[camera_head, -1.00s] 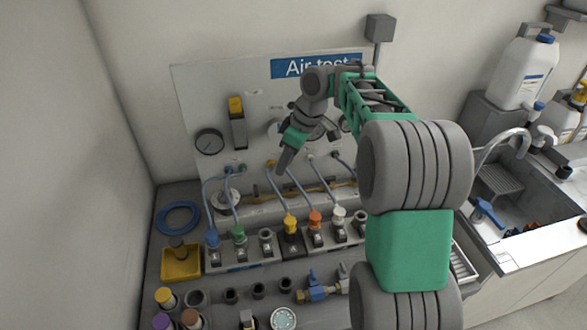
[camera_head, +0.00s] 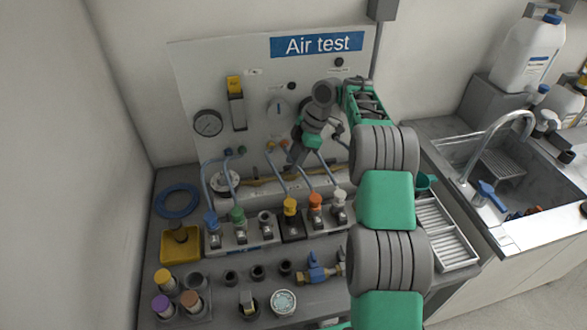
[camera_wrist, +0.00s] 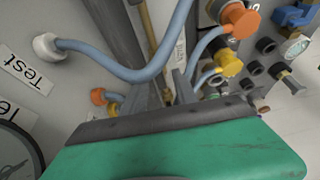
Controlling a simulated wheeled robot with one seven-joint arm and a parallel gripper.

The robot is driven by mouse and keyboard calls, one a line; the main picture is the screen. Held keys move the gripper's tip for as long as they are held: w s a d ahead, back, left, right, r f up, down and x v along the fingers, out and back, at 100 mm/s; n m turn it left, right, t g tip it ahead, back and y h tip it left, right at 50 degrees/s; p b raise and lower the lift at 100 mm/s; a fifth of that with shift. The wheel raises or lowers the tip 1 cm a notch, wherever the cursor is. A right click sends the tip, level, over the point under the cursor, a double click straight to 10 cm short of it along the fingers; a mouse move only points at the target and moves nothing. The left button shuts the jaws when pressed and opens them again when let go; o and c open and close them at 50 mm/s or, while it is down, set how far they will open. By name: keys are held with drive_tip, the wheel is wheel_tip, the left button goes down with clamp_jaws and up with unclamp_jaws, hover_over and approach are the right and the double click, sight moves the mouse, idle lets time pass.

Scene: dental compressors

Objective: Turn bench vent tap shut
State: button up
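A brass valve with a blue lever (camera_head: 318,268) lies at the front of the bench in the head view. It looks like the bench vent tap, though I see no label naming it. Its right end is partly hidden by my arm. My gripper (camera_head: 295,157) is in front of the Air test panel, above and behind the valve and apart from it. In the wrist view my gripper's two grey fingers (camera_wrist: 168,92) stand apart. Hoses and a brass pipe show behind them, and nothing is clearly held.
The Air test panel (camera_head: 265,95) stands behind. Blue hoses run to a row of coloured connectors, including an orange one (camera_head: 315,200). Bottles with coloured caps (camera_head: 190,300) stand front left. A white slatted tray (camera_head: 445,235) and sink (camera_head: 500,185) are at right.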

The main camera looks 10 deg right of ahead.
drive_tip(key=shift+f, duration=0.1)
clamp_jaws()
idle(0.3)
